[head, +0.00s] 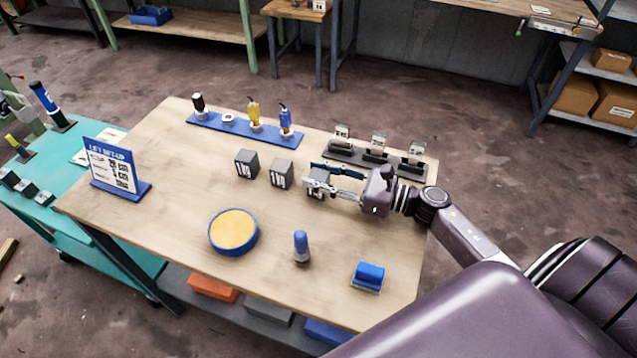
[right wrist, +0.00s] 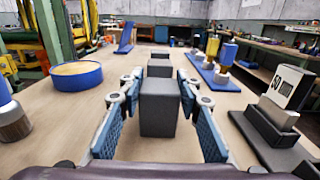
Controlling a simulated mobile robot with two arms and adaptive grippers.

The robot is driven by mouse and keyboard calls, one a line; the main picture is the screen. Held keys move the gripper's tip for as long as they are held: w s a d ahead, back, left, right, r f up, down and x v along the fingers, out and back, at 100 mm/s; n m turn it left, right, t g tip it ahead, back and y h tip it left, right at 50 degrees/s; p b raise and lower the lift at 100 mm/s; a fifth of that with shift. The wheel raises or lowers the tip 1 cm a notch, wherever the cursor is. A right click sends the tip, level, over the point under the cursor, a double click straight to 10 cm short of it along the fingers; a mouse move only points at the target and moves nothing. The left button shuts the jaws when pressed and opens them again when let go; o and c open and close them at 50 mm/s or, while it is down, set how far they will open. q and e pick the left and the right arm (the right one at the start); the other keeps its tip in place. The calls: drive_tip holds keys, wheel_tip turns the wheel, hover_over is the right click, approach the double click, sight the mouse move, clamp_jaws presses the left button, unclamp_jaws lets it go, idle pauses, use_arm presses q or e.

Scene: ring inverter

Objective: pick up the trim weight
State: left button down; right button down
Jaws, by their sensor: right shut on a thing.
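A row of dark grey blocks stands on the wooden table. Two of them, a far one (head: 246,163) and a middle one (head: 282,173), carry white labels that seem to read 1 kg. The third block, which I take for the trim weight (right wrist: 160,106), is at the right end of the row. My right gripper (head: 317,181) reaches in from the right and is shut on this block, with one blue-padded finger on each side in the right wrist view. The fingers partly hide it in the head view. I cannot tell whether it touches the table. My left gripper is not in view.
A dark rack (head: 350,155) with several labelled pieces stands close behind my right gripper. A blue strip (head: 205,125) holds bottles at the back. A round blue-rimmed dish (head: 233,232), a blue-topped bottle (head: 301,247) and a blue block (head: 368,276) stand in front. The table's left front is clear.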

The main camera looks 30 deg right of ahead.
drive_tip(key=shift+w+r, duration=0.1)
drive_tip(key=shift+r, duration=0.1)
